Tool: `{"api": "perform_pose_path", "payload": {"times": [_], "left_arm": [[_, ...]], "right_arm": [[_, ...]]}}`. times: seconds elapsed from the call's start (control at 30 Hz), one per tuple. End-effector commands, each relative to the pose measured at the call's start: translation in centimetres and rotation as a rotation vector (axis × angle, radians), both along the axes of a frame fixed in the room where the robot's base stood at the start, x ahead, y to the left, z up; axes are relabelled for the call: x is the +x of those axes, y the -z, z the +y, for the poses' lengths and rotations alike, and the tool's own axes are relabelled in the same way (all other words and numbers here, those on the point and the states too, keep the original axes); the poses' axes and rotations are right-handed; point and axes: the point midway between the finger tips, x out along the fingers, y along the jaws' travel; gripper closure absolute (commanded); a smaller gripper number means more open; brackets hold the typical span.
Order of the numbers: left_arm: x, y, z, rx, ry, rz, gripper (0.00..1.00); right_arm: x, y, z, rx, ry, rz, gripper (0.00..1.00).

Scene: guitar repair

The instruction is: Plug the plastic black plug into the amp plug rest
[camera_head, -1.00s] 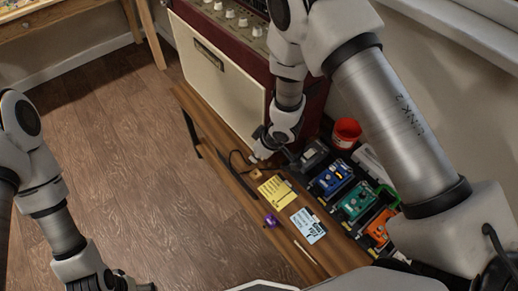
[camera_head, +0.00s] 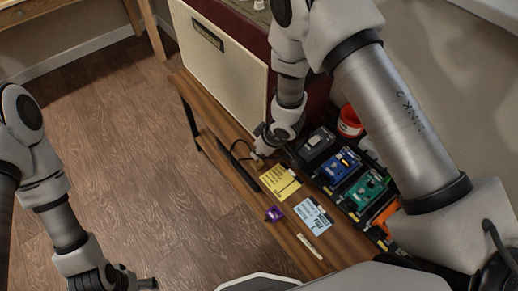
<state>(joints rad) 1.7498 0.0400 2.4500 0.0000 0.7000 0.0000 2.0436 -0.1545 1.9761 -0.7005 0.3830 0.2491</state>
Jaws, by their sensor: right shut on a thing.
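My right gripper (camera_head: 262,152) reaches down to the wooden bench (camera_head: 228,165), just in front of the amp (camera_head: 229,63), a cream-fronted box with dark red sides. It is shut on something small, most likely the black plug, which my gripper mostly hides. A thin black cable (camera_head: 235,145) loops out on the gripper's left side. A small light-brown block (camera_head: 258,164) sits right below the fingertips; I cannot tell whether it is the plug rest or whether the plug touches it. My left gripper (camera_head: 146,284) is over the floor at the bottom edge, its fingers unclear.
A long dark strip (camera_head: 243,167), yellow note (camera_head: 280,181), purple cube (camera_head: 273,214), blue-white card (camera_head: 313,216) and pale stick (camera_head: 309,246) lie on the bench. Blue (camera_head: 340,165), green (camera_head: 366,189) and other pedals and a red cup (camera_head: 349,123) stand right.

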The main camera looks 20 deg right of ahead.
Motion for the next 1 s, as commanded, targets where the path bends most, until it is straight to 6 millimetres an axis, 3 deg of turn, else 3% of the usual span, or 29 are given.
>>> {"api": "perform_pose_path", "payload": {"times": [1.0], "left_arm": [[0.01, -0.47, 0.00, 0.000, 0.000, 0.000, 0.11]], "right_arm": [[-0.04, 0.04, -0.01, 0.000, 0.000, 0.000, 1.00]]}}
